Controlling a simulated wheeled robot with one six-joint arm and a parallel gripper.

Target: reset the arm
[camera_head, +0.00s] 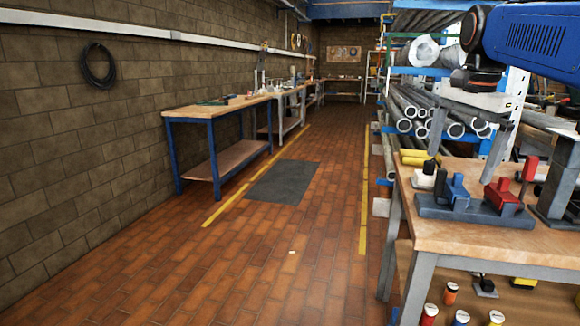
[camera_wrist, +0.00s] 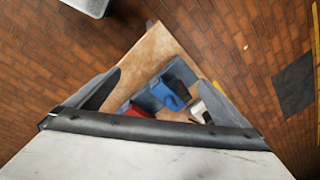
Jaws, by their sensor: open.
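My gripper (camera_wrist: 158,84) is open and empty in the wrist view, with its two dark fingers spread apart. Below it is the workbench (camera_wrist: 158,48), with a blue block-like part (camera_wrist: 170,91) between the fingers in the picture. A red part (camera_wrist: 140,111) and a white-and-black piece (camera_wrist: 200,112) are partly hidden by the gripper's dark edge. In the head view, my blue arm (camera_head: 537,38) reaches in from the upper right, above the bench.
In the head view, a fixture base (camera_head: 470,212) carries blue and red parts on the near-right workbench (camera_head: 540,247). Pipes (camera_head: 420,118) lie on a rack behind it. A blue-framed bench (camera_head: 213,158) stands along the left wall.

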